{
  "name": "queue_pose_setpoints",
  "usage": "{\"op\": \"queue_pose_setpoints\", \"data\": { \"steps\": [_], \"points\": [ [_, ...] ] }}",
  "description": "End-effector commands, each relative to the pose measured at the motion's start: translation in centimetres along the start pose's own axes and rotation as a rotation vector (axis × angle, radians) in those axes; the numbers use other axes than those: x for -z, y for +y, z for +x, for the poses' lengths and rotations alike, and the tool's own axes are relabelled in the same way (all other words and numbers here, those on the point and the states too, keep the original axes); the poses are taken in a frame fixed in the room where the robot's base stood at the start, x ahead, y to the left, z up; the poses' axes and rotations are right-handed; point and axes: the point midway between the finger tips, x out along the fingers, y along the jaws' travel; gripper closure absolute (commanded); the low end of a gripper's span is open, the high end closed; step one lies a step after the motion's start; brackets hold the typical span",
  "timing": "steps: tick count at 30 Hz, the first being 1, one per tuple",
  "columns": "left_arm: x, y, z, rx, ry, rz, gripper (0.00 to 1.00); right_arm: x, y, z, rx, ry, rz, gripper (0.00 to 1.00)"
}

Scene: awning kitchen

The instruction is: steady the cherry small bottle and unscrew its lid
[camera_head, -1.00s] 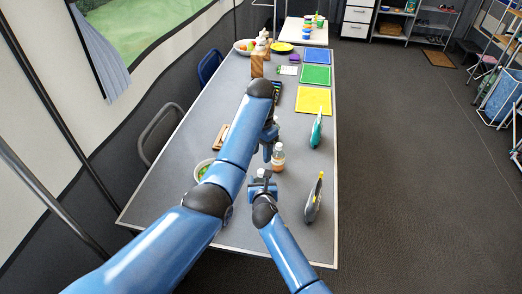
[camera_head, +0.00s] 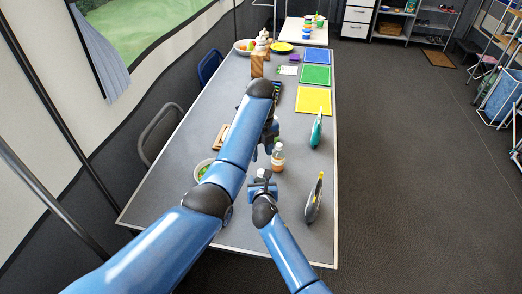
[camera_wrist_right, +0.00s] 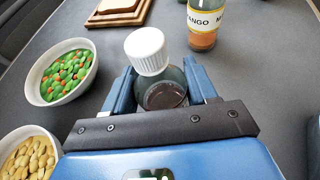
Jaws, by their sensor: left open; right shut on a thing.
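The cherry small bottle (camera_wrist_right: 163,94) is clear with dark contents and stands between the fingers of my right gripper (camera_wrist_right: 162,88), which is shut on its body. Its white ribbed lid (camera_wrist_right: 146,52) shows at the bottle's top; the neck under it is hidden, so I cannot tell how tightly it sits. In the head view the lid (camera_head: 261,173) shows just ahead of my right gripper (camera_head: 262,187). My left gripper (camera_head: 268,148) is open, beyond the cherry bottle and close to the mango bottle. It is partly covered by its own arm and is outside the right wrist view.
A mango bottle (camera_wrist_right: 202,25) with orange contents stands just beyond. Bowls of green-and-orange pieces (camera_wrist_right: 68,72) and nuts (camera_wrist_right: 28,160) are at left. Bread lies on a wooden board (camera_wrist_right: 118,17).

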Motion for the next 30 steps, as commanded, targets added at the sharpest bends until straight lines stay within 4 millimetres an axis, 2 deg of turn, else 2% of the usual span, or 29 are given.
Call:
{"op": "queue_pose_setpoints", "data": {
  "steps": [6,14,30],
  "points": [
    [0.0,0.0,0.0,0.000,0.000,0.249,0.54,0.0,0.0,0.0,0.000,0.000,0.000,1.00],
    [0.0,0.0,0.5,-0.001,0.001,0.364,0.54,0.0,0.0,0.0,0.000,0.000,0.000,1.00],
    [0.0,0.0,6.7,-0.001,0.001,0.367,0.54,0.0,0.0,0.0,0.000,0.000,0.000,1.00]
  ]
}}
